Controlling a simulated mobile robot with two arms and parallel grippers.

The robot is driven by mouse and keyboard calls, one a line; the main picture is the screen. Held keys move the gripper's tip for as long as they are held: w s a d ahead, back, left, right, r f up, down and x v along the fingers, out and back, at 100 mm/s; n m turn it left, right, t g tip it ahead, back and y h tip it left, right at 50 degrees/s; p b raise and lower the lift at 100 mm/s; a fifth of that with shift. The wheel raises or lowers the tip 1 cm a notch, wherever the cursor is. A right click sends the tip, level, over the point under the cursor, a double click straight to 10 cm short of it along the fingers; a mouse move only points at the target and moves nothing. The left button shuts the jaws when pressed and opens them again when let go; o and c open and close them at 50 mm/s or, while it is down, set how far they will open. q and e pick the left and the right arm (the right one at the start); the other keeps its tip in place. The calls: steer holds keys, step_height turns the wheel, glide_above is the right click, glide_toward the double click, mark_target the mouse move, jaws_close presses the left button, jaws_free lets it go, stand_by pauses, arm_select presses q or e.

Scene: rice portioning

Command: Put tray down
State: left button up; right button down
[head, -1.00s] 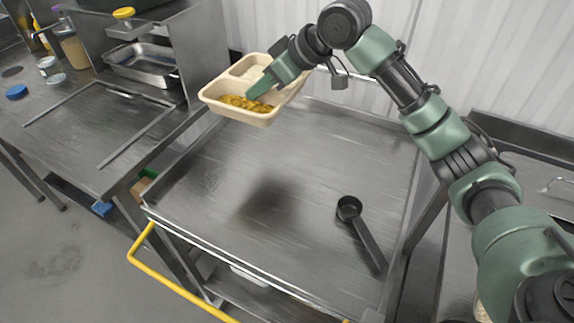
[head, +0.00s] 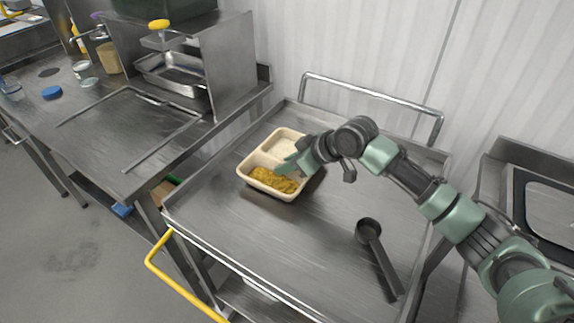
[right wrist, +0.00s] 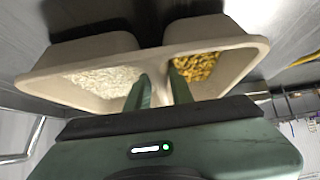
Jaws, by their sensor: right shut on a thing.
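The cream tray (head: 243,169) has compartments with white rice and yellow-brown food. It is at the cart's back left in the head view, low over or on the steel cart top (head: 215,215); I cannot tell whether it touches. My right gripper (head: 288,165) reaches in from the right and is shut on the tray. In the right wrist view, the right gripper (right wrist: 155,92) has its green fingers at the tray's divider (right wrist: 165,75), between the rice and the yellow food. My left gripper is not in view.
A black scoop (head: 377,255) lies on the cart's right part. The cart has a raised rim and a yellow handle (head: 180,280) at the front. A steel bench (head: 100,140) with a metal pan (head: 172,75) stands left. The cart's front middle is clear.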

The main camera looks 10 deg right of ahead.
steer(key=shift+f, duration=0.3)
steer(key=c, duration=1.2)
jaws_free()
steer(key=v, duration=1.2)
steer(key=shift+b, duration=0.4)
